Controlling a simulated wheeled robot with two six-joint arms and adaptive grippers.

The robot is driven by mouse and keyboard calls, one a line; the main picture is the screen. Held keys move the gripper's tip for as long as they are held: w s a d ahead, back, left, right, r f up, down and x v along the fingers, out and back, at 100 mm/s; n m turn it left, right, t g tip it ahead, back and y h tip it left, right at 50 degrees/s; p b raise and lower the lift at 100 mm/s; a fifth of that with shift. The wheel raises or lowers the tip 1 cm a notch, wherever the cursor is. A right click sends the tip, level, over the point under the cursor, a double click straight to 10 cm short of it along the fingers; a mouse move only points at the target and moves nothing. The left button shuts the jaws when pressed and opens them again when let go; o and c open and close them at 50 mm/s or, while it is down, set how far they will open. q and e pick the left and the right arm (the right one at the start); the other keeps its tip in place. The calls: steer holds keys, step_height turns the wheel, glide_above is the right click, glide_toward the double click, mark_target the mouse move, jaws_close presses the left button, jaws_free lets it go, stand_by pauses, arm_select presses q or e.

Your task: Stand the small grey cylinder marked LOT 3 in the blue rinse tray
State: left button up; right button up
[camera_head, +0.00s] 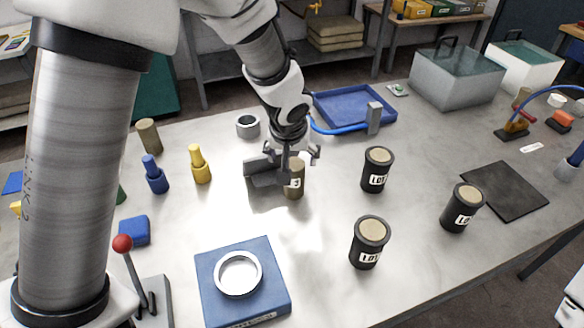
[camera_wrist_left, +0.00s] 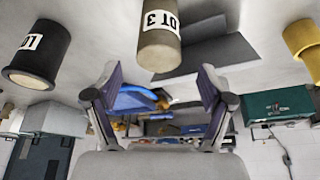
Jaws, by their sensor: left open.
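The small grey-brown cylinder marked LOT 3 (camera_head: 295,183) stands upright on the table in the head view. Its label reads LOT 3 in the left wrist view (camera_wrist_left: 160,45). My left gripper (camera_head: 289,163) is open at the cylinder, with its fingers spread to either side in the left wrist view (camera_wrist_left: 158,78). No contact shows, and I cannot tell how far the cylinder reaches between the fingers. The blue rinse tray (camera_head: 329,99) lies behind and to the right, with a blue hose and a grey block at its front edge. My right gripper is not in view.
Several dark canisters with LOT labels, one of them here (camera_head: 376,172), stand to the right. A yellow bottle (camera_head: 201,166) and a blue bottle (camera_head: 155,177) stand left. A blue block with a ring (camera_head: 270,303) is in front. A metal ring (camera_head: 248,124) lies behind.

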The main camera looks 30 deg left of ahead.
mark_target(294, 168)
arm_select(q)
steer(key=shift+w+a+f, duration=0.3)
steer(key=shift+w+f, duration=0.15)
steer(key=shift+f, duration=0.3)
steer(key=shift+s+d+f+b, duration=0.1)
steer(key=shift+f+b, duration=0.25)
steer(key=shift+b, duration=0.15)
steer(key=shift+s+d+f+b, duration=0.2)
steer(key=shift+f, duration=0.15)
steer(key=shift+s+d+f+b, duration=0.15)
steer(key=shift+f, duration=0.2)
steer(key=x, duration=0.2)
steer(key=b+x, duration=0.1)
steer(key=x, duration=0.1)
steer(key=shift+w+a, duration=0.25)
steer(key=shift+w, duration=0.2)
steer(key=shift+s+d+r, duration=0.1)
steer(key=shift+s+r, duration=0.1)
steer(key=shift+r, duration=0.05)
steer(key=shift+c, duration=0.4)
steer(key=shift+s+r, duration=0.15)
steer(key=c, duration=0.5)
jaws_close()
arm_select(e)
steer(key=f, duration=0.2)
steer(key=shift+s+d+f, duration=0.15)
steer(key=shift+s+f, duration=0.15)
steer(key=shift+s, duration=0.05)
